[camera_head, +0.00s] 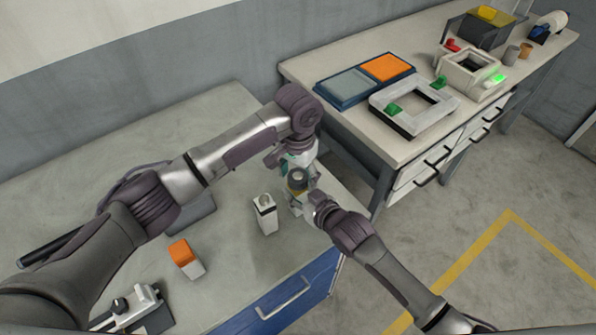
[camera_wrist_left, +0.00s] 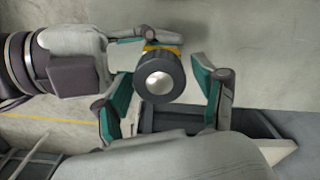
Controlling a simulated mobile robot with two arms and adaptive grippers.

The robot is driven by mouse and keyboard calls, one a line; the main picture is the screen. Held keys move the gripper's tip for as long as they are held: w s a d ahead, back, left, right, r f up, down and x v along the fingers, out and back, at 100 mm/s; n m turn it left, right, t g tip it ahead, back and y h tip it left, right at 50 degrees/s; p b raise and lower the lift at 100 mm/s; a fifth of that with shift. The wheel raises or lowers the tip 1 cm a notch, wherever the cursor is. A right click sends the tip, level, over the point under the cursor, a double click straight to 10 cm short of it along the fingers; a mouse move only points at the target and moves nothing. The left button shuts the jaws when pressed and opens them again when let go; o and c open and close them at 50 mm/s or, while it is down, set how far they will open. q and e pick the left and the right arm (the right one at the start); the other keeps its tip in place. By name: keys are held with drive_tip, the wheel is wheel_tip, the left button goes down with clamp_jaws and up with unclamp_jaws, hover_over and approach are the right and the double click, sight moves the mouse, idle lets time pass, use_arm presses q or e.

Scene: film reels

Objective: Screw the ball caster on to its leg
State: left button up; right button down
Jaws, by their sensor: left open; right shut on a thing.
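The ball caster (camera_wrist_left: 158,78) shows in the left wrist view as a dark ring around a silvery ball. A yellow part (camera_wrist_left: 163,47), perhaps the leg's end, shows just behind it. My left gripper (camera_head: 296,161) is open, its green-padded fingers on either side of the caster in the left wrist view; I cannot tell whether they touch it. My right gripper (camera_head: 298,199) comes in from the lower right in the head view and is shut on the part beneath the caster. Most of that part and the joint are hidden.
A white block with a dark-marked top (camera_head: 265,214) and an orange-topped white block (camera_head: 186,258) stand on the grey bench. A clamp-like device (camera_head: 137,306) is at its lower left. A second bench behind holds trays (camera_head: 352,84) and a white frame (camera_head: 412,106).

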use_arm(q)
drive_tip(key=shift+c, duration=0.2)
drive_tip(key=c, duration=1.1)
drive_tip(key=o, duration=1.3)
drive_tip(key=shift+r, duration=0.1)
use_arm(e)
drive_tip(key=c, duration=0.6)
unclamp_jaws()
use_arm(q)
wheel_tip(320, 180, up, 12)
drive_tip(key=shift+f, duration=0.1)
use_arm(e)
drive_tip(key=v, duration=1.2)
drive_tip(key=shift+r, duration=0.1)
